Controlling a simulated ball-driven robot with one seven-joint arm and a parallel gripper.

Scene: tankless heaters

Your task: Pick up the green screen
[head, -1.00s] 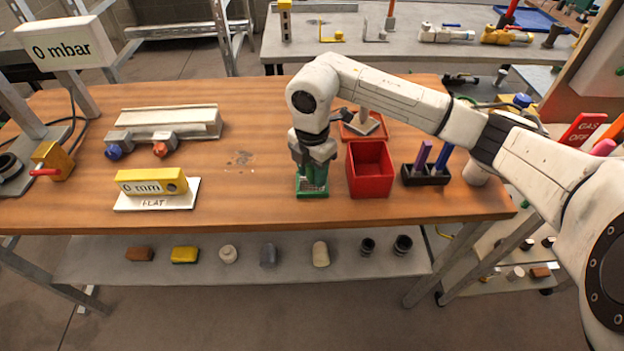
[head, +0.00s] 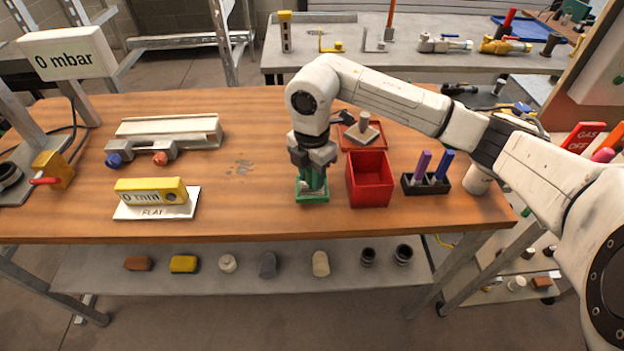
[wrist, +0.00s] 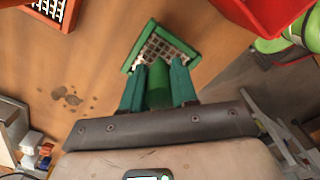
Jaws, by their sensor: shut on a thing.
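The green screen (head: 312,198) is a small square green frame with a pale mesh, at the table's front edge left of the red bin. In the wrist view the green screen (wrist: 163,47) shows its mesh beyond my fingertips, and a green upright handle (wrist: 158,86) stands between the fingers. My gripper (head: 312,178) points down over the screen. In the wrist view my gripper (wrist: 157,85) has its two green fingers shut on that handle. The fingers hide part of the screen. I cannot tell whether it still touches the table.
An open red bin (head: 369,180) stands close to the right. A black holder (head: 425,183) with purple and blue pieces is farther right. An orange-red tray (head: 362,136) lies behind. A yellow gauge block (head: 151,190) sits on the left. The wooden tabletop (head: 245,200) between is clear.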

